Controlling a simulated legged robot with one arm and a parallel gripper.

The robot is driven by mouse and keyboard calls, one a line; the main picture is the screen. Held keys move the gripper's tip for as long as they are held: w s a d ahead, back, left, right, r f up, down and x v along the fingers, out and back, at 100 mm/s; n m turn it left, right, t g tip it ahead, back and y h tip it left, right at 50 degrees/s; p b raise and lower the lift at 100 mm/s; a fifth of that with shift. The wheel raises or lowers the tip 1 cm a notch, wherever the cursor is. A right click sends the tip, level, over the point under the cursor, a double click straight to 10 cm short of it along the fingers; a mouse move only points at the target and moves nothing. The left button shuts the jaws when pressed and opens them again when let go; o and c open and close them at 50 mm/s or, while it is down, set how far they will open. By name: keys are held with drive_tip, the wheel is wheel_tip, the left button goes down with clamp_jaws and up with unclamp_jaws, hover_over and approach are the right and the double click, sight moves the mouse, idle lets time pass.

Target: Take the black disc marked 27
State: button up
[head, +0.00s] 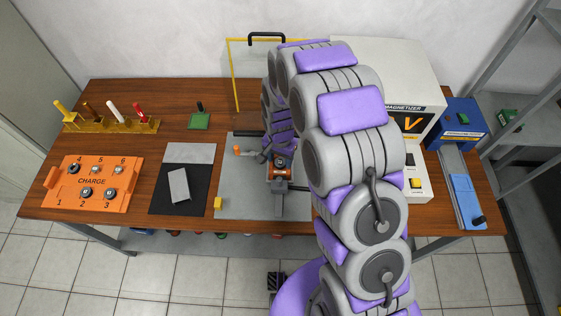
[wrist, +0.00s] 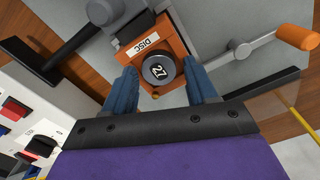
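The black disc (wrist: 157,70) marked 27 sits in an orange holder (wrist: 138,45) labelled DISC, in the middle of the wrist view. My gripper (wrist: 159,66) is open, with one blue finger on each side of the disc. I cannot tell whether the fingers touch it. In the head view the orange holder (head: 281,173) stands on a grey plate (head: 235,178) below my arm, which hides part of the fixture. The disc's number cannot be read there.
An orange-handled lever (wrist: 293,38) is close right of the holder in the wrist view. In the head view an orange CHARGE tray (head: 92,183) lies left, a yellow frame (head: 231,75) with a black handle stands behind, and the magnetizer (head: 385,70) and a blue slide (head: 464,190) stand right.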

drive_tip(key=c, duration=0.8)
drive_tip(key=shift+r+p, duration=0.9)
drive_tip(key=shift+r, duration=1.6)
